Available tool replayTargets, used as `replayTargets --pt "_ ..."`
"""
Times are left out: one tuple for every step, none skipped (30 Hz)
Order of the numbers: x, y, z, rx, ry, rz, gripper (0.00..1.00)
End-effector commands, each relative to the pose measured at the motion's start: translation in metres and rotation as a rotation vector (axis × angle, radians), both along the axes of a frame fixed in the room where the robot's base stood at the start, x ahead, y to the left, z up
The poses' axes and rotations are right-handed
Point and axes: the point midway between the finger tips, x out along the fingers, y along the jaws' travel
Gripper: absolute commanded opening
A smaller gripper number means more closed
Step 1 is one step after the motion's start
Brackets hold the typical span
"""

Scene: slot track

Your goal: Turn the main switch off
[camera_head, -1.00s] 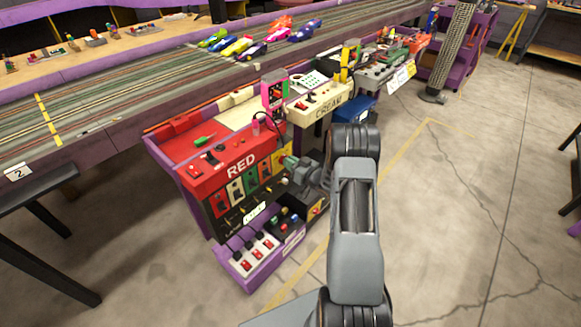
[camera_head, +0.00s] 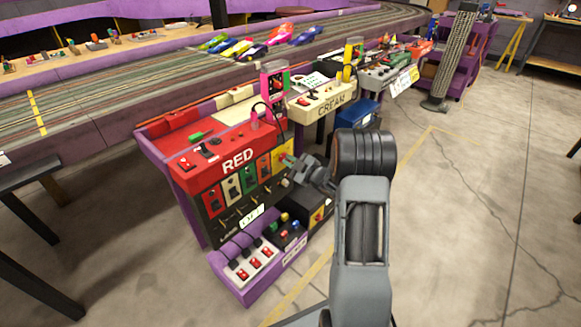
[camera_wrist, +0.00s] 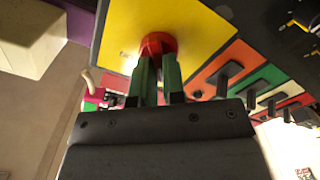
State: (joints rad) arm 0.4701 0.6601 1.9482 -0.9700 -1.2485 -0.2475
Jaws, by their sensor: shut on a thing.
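The main switch appears to be the round red knob (camera_wrist: 158,42) on a yellow plate (camera_wrist: 195,28) in the wrist view. The same yellow plate (camera_head: 279,150) is at the right end of the RED station's front panel in the head view. My gripper (camera_wrist: 158,62) has its two green fingers shut on the red knob, one on each side. In the head view my gripper (camera_head: 288,160) reaches the yellow plate from the right. The knob itself is hidden there, and its turned position cannot be told.
The RED station (camera_head: 237,160) has coloured plates with black switches (camera_wrist: 228,72) beside the yellow one. A purple lower box (camera_head: 240,287) with red switches juts out below. The CREAM station (camera_head: 331,105) and a blue box (camera_head: 357,113) stand behind. Concrete floor is clear at right.

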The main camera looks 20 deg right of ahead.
Motion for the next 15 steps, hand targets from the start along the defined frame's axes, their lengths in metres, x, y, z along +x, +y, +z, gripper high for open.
replayTargets --pt "0.0002 0.0003 -0.0025 -0.022 -0.011 0.001 0.00" --pt "0.0001 0.0004 -0.0022 -0.033 -0.016 0.001 0.00" --pt "0.0001 0.0005 -0.0019 -0.047 -0.022 0.001 0.00" --pt "0.0001 0.0005 -0.0017 -0.057 -0.027 0.001 0.00" --pt "0.0000 0.0007 -0.0015 -0.065 -0.031 0.001 0.00" --pt "0.0000 0.0006 -0.0014 -0.074 -0.035 0.001 0.00" --pt "0.0000 0.0007 -0.0013 -0.080 -0.038 0.001 0.00" --pt "0.0001 0.0008 -0.0012 -0.087 -0.041 0.001 0.00" --pt "0.0001 0.0008 -0.0010 -0.094 -0.045 0.001 0.00" --pt "0.0000 0.0009 -0.0008 -0.098 -0.046 0.001 0.00" --pt "0.0000 0.0009 -0.0007 -0.100 -0.048 0.001 0.00" --pt "0.0000 0.0010 -0.0005 -0.104 -0.049 0.001 0.00" --pt "0.0000 0.0010 -0.0003 -0.106 -0.050 0.001 0.00" --pt "0.0000 0.0010 -0.0002 -0.108 -0.051 0.001 0.00" --pt "0.0000 0.0010 -0.0001 -0.109 -0.052 0.001 0.00"
